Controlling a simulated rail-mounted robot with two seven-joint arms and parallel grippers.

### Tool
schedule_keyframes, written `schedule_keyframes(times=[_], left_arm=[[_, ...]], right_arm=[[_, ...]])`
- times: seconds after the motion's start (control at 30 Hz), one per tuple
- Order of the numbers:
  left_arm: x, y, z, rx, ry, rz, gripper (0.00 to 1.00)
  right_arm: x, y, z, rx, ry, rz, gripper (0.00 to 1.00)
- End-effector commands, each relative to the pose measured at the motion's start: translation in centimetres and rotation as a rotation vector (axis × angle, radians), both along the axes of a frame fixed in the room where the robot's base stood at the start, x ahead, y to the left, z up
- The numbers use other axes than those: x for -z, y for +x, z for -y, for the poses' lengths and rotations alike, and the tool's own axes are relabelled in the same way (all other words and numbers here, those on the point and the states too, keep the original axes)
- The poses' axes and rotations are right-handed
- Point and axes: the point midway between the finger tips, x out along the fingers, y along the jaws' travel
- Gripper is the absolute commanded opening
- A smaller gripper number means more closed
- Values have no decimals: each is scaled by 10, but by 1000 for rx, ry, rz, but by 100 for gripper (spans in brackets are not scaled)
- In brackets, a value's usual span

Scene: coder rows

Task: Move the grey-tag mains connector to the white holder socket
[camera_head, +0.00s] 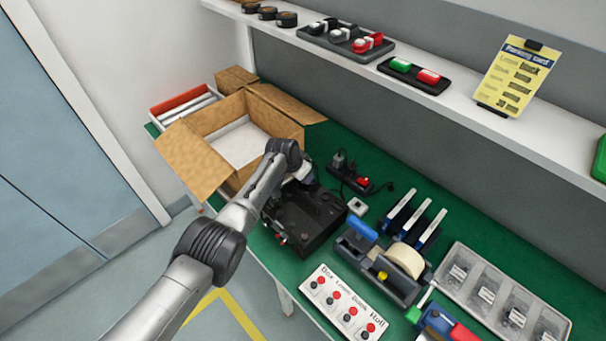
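My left arm comes in from the bottom left, and its gripper (299,178) is over the back left of a black box-shaped machine (312,222). The wrist hides most of the fingers, so I cannot tell if they are open or hold something. A small white square piece with a grey centre (357,206), possibly the white holder socket, lies right of the machine. Behind it is a black power strip (350,178) with a dark plug (339,160) and a red switch. I cannot make out a grey tag on any connector. My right gripper is not in view.
An open cardboard box (190,155) stands left of the machine. A tape dispenser (378,268), a white panel with red and black knobs (345,302) and a grey compartment tray (455,252) fill the right. The shelf (470,108) overhangs the back.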

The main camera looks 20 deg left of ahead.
Motion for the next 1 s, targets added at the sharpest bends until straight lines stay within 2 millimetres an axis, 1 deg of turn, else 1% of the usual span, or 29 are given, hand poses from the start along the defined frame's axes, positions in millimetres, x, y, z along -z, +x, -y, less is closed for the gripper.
schedule_keyframes(times=[0.03,0.07,0.4,0.5,1.0], left_arm=[[0,0,0,0,0,0,43],[0,0,0,0,0,0,40],[0,0,0,0,-1,0,8],[0,0,0,0,-1,0,0],[-5,0,1,0,-1,0,0]], right_arm=[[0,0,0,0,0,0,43],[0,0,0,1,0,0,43],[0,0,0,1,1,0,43],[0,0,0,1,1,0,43],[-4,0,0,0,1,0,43]])
